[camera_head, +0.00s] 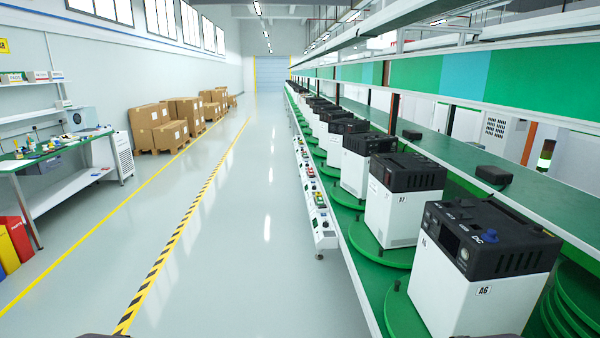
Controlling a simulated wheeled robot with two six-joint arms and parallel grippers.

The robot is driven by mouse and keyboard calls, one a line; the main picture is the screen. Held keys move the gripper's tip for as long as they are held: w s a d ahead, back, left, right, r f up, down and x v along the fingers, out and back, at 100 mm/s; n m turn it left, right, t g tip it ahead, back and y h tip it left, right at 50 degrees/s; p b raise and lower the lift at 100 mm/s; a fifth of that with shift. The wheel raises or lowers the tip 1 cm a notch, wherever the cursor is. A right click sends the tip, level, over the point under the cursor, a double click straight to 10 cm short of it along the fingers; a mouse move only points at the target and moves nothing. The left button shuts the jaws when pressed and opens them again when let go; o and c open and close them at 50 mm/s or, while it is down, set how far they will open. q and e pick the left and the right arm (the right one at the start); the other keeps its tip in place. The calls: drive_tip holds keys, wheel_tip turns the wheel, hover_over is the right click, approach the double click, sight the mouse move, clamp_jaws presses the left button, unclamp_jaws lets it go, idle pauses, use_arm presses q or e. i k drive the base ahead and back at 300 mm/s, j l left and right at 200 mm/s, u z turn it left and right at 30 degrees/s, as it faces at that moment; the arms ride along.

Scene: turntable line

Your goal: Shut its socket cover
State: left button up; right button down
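The nearest machine (462,290), labelled A6, is a white box with a black top on a green turntable (401,308). Its black top (492,238) carries a blue knob (490,236) beside the letters DC. A small round light-grey fitting (463,254) shows on its left-facing black side. I cannot tell whether this is a socket or how any socket cover stands. Neither gripper is in view; only small dark parts, probably of my arms, show at the bottom edge.
More similar machines, such as the second one (392,205), stand in a row on turntables. A control panel strip (318,218) runs along the line's left side. The aisle (240,220) is clear. Cartons (150,128) and a workbench (70,150) stand left.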

sight(462, 202)
drive_tip(key=l+z, duration=0.1)
drive_tip(key=z, duration=1.25)
drive_tip(key=j+z, duration=0.2)
drive_tip(key=k+j+z, duration=0.2)
drive_tip(key=j, duration=0.15)
drive_tip(key=i+j+z, duration=0.25)
drive_tip(key=j+z, duration=0.2)
drive_tip(key=j, duration=0.3)
drive_tip(key=i+j+z, duration=0.15)
drive_tip(key=j+z, duration=0.25)
drive_tip(key=j, duration=0.35)
drive_tip(key=j+z, duration=0.45)
drive_tip(key=j, duration=0.35)
